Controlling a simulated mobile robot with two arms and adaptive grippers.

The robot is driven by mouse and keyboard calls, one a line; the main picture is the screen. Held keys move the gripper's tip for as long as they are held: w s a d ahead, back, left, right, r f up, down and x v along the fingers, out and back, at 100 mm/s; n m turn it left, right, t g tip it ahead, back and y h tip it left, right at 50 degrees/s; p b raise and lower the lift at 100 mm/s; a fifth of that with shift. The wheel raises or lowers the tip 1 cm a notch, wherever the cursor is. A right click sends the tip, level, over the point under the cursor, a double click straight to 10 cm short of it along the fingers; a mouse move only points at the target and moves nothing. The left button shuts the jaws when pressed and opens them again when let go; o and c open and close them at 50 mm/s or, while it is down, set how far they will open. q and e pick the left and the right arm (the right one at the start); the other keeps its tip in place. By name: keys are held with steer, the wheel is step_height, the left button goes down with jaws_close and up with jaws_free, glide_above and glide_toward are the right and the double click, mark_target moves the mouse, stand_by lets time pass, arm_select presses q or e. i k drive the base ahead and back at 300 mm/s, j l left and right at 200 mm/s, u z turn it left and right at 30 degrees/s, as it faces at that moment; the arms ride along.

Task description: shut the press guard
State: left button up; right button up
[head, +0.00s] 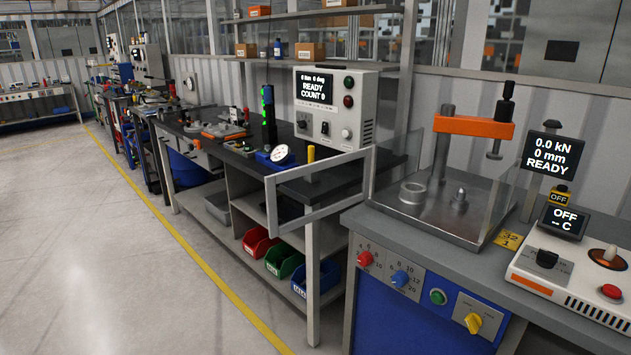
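The guard stands open, swung out to the left of the press and past the bench's front left corner. The front of the press is uncovered, with a metal ring (413,193) and a small fitting (459,199) on its bed plate. Clear side panels flank the bed. Neither of my grippers shows in the head view.
The blue-fronted control panel (400,278) with knobs is below the press. Display screens (551,154) and a white heater unit (575,275) stand to the right. A dark workbench (330,185) with bins below is behind the guard. The floor (130,260) at left is clear.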

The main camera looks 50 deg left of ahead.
mark_target(271, 181)
steer(key=j+z, duration=0.15)
steer(key=j, duration=0.9)
steer(key=j+z, duration=0.1)
steer(key=j, duration=0.9)
steer(key=j+z, duration=0.15)
steer(key=j, duration=0.9)
steer(key=k+j+z, duration=0.1)
steer(key=j, duration=0.95)
steer(key=k+l, duration=0.15)
steer(key=l, duration=0.2)
steer(key=k+l, duration=0.15)
steer(key=l, duration=0.2)
steer(key=z, duration=0.05)
